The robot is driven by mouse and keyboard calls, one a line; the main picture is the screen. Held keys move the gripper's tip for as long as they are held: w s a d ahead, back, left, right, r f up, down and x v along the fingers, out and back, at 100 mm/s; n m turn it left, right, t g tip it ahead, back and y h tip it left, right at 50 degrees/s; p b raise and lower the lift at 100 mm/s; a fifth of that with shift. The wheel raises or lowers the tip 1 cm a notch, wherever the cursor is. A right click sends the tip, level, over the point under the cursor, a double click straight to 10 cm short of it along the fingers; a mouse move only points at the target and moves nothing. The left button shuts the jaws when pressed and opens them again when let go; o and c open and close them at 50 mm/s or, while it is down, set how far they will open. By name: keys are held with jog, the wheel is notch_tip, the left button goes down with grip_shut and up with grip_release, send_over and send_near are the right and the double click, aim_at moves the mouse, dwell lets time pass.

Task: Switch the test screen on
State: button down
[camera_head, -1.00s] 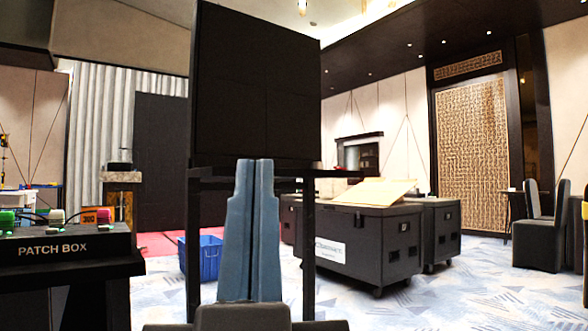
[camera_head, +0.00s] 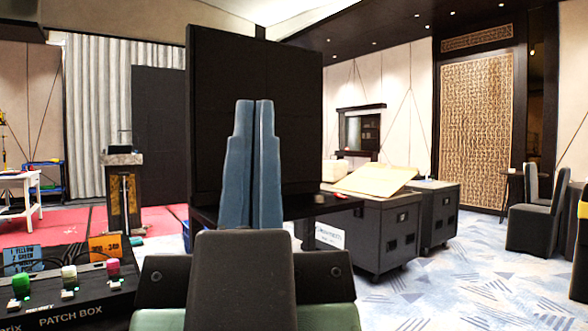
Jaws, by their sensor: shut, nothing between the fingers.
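The test screen (camera_head: 225,75) is a large black panel of several tiles, dark, on a black stand. My gripper (camera_head: 254,104) points upward with its blue fingers together, in front of the lower screen; I cannot tell whether it touches. The black patch box (camera_head: 75,306) is at the lower left, away from my gripper.
Black wheeled cases (camera_head: 375,240) stand right of the screen, with a tilted wooden board (camera_head: 376,180) on top. Chairs (camera_head: 533,230) are at the far right. A lectern (camera_head: 123,195) stands behind the patch box. Patterned carpet at the lower right is clear.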

notch_tip(320, 180, up, 38)
jog(key=p, duration=3.5)
jog(key=shift+f, duration=0.25)
